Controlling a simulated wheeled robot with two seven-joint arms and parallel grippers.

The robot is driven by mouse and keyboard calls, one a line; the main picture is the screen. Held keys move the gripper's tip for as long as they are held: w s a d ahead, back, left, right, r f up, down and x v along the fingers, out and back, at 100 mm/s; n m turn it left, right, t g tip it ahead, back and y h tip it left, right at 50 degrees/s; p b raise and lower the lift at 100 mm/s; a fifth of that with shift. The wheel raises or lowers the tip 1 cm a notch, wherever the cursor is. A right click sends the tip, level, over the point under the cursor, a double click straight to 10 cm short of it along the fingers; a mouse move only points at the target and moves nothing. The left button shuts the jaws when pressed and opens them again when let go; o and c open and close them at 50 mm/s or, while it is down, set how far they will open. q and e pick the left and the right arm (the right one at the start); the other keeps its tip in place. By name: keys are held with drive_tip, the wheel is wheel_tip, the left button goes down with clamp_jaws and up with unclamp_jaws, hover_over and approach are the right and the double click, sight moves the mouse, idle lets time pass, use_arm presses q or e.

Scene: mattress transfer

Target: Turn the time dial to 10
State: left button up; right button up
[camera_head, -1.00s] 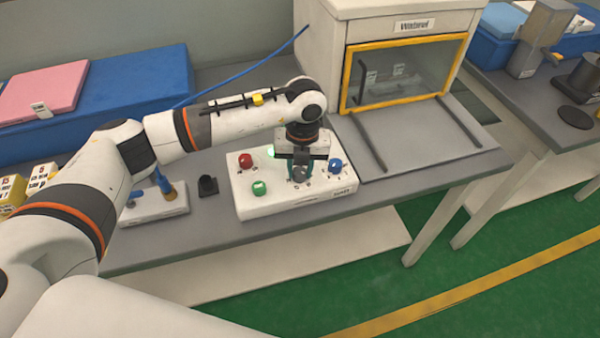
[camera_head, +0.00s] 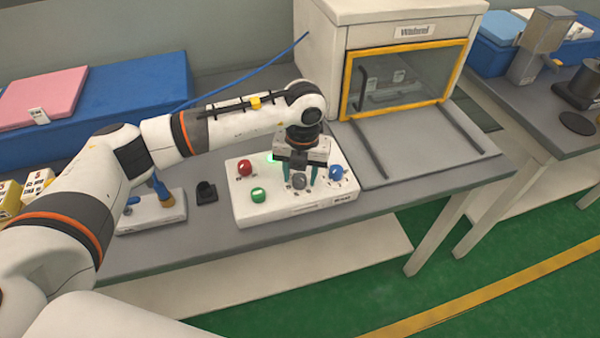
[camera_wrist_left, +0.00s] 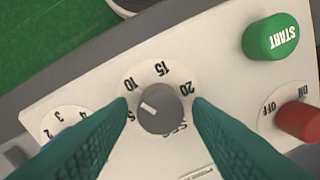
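The time dial (camera_wrist_left: 162,108) is a grey round knob on a white control box (camera_head: 320,200); it also shows in the head view (camera_head: 299,182). Its white mark points between 5 and 10 on the printed scale. My left gripper (camera_wrist_left: 161,101) is open above the box, with teal fingers on either side of the dial; gaps show between fingers and knob. In the head view the left gripper (camera_head: 300,175) points down over the dial. A green START button (camera_wrist_left: 271,37) and a red ON/OFF knob (camera_wrist_left: 300,121) are on the same box. My right gripper is out of view.
A blue knob (camera_head: 336,173) sits right of the dial, close to the fingers. A white machine with a yellow-framed window (camera_head: 405,75) stands behind. A small stand with a blue lever (camera_head: 160,188) and a black piece (camera_head: 206,192) are to the left.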

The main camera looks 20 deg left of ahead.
sight(302, 177)
use_arm(q)
drive_tip(key=shift+o, duration=0.2)
wheel_tip(302, 177, up, 12)
drive_tip(key=b, duration=0.2)
drive_tip(key=shift+d, duration=0.25)
drive_tip(key=shift+f, duration=0.1)
idle(0.4)
